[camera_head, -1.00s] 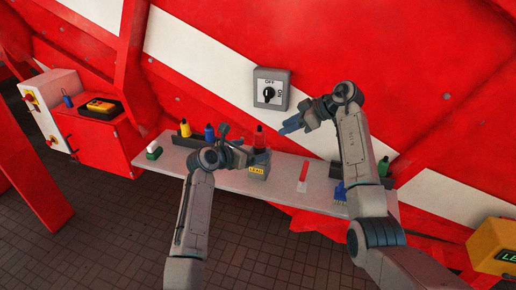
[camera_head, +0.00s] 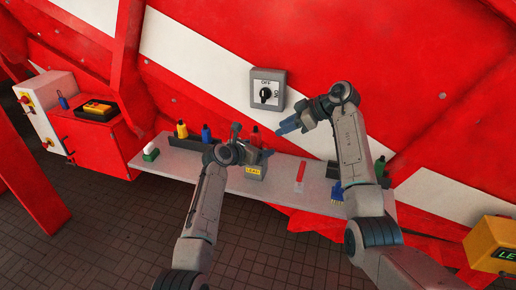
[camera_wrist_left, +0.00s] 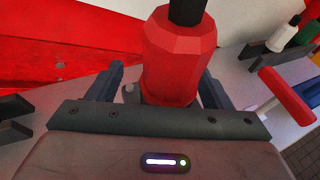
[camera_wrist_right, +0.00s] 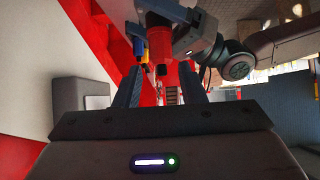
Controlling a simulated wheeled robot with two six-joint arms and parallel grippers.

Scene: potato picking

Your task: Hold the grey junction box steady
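A grey box with a black rotary switch (camera_head: 268,90) is fixed to the red and white wall; its grey side also shows in the right wrist view (camera_wrist_right: 80,97). A smaller grey box with a yellow label (camera_head: 256,179) stands on the shelf. I cannot tell which is the junction box. My left gripper (camera_head: 250,143) is open above the smaller box, its fingers either side of a red bottle with a black top (camera_wrist_left: 178,60), with gaps visible. My right gripper (camera_head: 288,127) is open and empty, below and right of the switch box, apart from it.
The white shelf (camera_head: 215,178) holds a yellow bottle (camera_head: 182,130), a blue bottle (camera_head: 206,134), a red-handled tool (camera_head: 299,174) and a blue brush (camera_head: 337,192). A yellow device (camera_head: 492,245) stands at the right. The wall around the switch box is clear.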

